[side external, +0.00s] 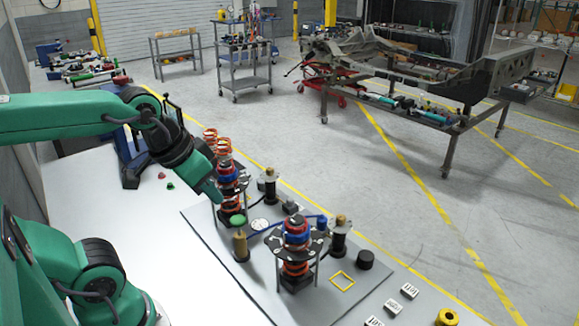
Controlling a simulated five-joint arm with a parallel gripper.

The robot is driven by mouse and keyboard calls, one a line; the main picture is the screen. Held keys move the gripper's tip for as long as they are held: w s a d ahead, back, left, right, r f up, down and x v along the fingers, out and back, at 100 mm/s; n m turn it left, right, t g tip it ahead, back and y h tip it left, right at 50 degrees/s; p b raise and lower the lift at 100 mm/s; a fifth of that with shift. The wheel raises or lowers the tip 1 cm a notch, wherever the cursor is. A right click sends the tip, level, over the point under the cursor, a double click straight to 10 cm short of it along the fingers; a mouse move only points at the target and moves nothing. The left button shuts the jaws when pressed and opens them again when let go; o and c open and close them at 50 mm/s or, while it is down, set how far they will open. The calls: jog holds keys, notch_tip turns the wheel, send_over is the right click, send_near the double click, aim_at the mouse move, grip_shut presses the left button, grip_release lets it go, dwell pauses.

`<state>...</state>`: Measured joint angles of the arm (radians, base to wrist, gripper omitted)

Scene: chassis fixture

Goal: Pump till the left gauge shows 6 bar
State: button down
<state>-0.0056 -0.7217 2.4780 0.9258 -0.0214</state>
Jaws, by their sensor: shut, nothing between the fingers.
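A brass-coloured cylinder (241,246) with a green cap (237,219) stands on the grey board; it looks like the pump. A small round white face (258,224) just right of it may be a gauge, but its reading is too small to tell. I cannot tell which gauge is the left one. My gripper (217,197) is shut and empty, tilted down, above and to the left of the green cap. It appears apart from the cap. It partly covers the rear spring stand.
Two stands with red and blue spring units, a rear one (229,180) and a front one (296,262), rise from the grey board (205,222). Dark cylinders with brass tops (340,236) stand beside them. White labelled blocks (409,290) lie front right. The white table is mostly clear at left.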

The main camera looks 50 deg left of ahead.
jog(key=w+a+n+g, duration=0.1)
jog(key=w+n+g, duration=0.1)
jog(key=n+g, duration=0.1)
jog(key=n+g+h, duration=0.1)
jog(key=n+g, duration=0.7)
jog(key=g, duration=0.1)
send_over(240, 217)
jog(key=shift+f, duration=0.6)
jog(key=shift+a, duration=0.1)
jog(key=shift+f, duration=0.1)
jog(key=shift+f, duration=4.3)
